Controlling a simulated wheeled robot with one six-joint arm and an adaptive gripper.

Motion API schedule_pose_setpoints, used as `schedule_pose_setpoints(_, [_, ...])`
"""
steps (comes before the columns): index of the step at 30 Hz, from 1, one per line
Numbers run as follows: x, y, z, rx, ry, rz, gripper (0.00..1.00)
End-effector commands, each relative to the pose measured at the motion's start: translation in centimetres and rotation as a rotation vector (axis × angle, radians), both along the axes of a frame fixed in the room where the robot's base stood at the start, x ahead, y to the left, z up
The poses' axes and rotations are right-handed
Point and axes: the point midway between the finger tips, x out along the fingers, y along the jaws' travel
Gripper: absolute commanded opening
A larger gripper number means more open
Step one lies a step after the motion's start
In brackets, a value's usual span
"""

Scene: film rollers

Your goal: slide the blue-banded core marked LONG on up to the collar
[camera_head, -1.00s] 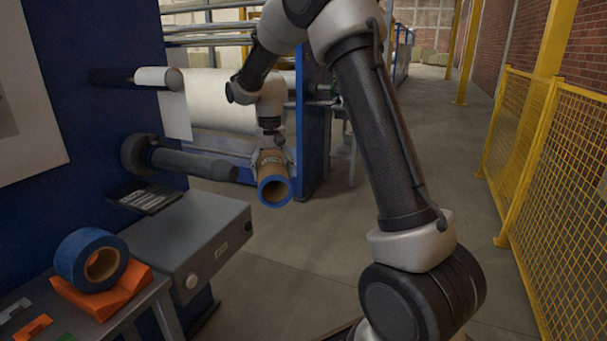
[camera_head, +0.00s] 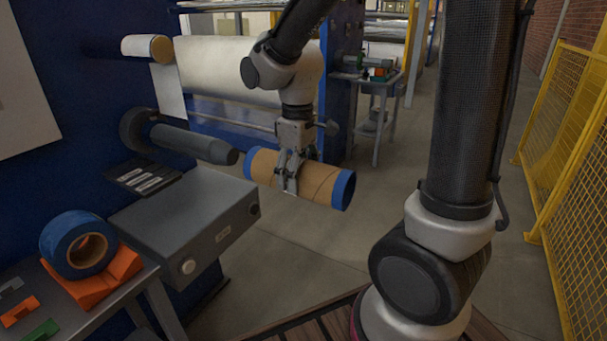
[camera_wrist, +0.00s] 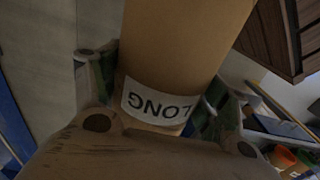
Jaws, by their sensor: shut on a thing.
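The brown cardboard core (camera_head: 318,181) has a blue band at each end. My gripper (camera_head: 288,178) is shut around its middle and holds it in the air, tilted slightly down to the right. In the wrist view the core (camera_wrist: 185,45) lies between the fingers, and its white LONG label shows upside down. The dark grey shaft (camera_head: 185,142) sticks out from the blue machine wall, with a wider round collar (camera_head: 136,130) at its root. The core's left end is just right of the shaft's free tip, apart from it.
A grey cabinet (camera_head: 190,215) stands below the shaft. A blue roll (camera_head: 75,245) rests on an orange cradle (camera_head: 110,275) at lower left. White web on a roller (camera_head: 225,68) is behind. A yellow mesh fence (camera_head: 565,150) stands at right.

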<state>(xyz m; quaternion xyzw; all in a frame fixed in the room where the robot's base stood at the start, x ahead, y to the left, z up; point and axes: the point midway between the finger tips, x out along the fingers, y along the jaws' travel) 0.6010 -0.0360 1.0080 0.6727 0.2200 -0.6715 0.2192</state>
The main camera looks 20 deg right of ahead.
Motion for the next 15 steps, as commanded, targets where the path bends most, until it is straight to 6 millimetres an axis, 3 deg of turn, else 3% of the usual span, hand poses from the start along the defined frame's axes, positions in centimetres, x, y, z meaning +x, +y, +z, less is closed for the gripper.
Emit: schedule_pose_setpoints(15, [4.6, 3.3, 0.0, 0.0, 0.0, -0.002, 0.41])
